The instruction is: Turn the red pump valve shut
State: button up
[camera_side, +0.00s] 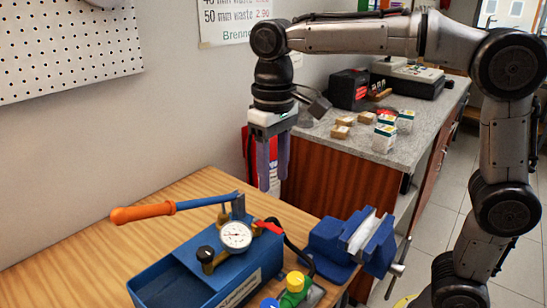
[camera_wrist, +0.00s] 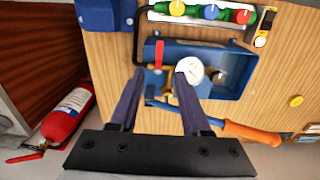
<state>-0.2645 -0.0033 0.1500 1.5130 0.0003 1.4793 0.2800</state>
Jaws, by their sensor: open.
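A blue test pump (camera_side: 188,268) sits on the wooden bench, with a white dial gauge (camera_side: 236,236) and an orange-handled lever (camera_side: 143,212). Its red valve lever (camera_side: 268,227) is at the end near the black hose. The wrist view shows this red lever (camera_wrist: 159,54) running up and down the picture, just beyond the fingertips and between their lines. My gripper (camera_side: 273,185) points down above the pump, open and empty, clear of the lever. In the wrist view my gripper (camera_wrist: 158,76) has its two fingers apart.
A blue vise (camera_side: 350,241) stands right of the pump. A manifold with yellow (camera_wrist: 177,8), blue (camera_wrist: 211,12) and red (camera_wrist: 243,16) knobs lies beside it. The pump's orange handle (camera_wrist: 250,132) reaches out near my right finger. A red extinguisher (camera_wrist: 68,116) is off the bench.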

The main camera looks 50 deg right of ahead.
jog(key=shift+r, duration=1.4)
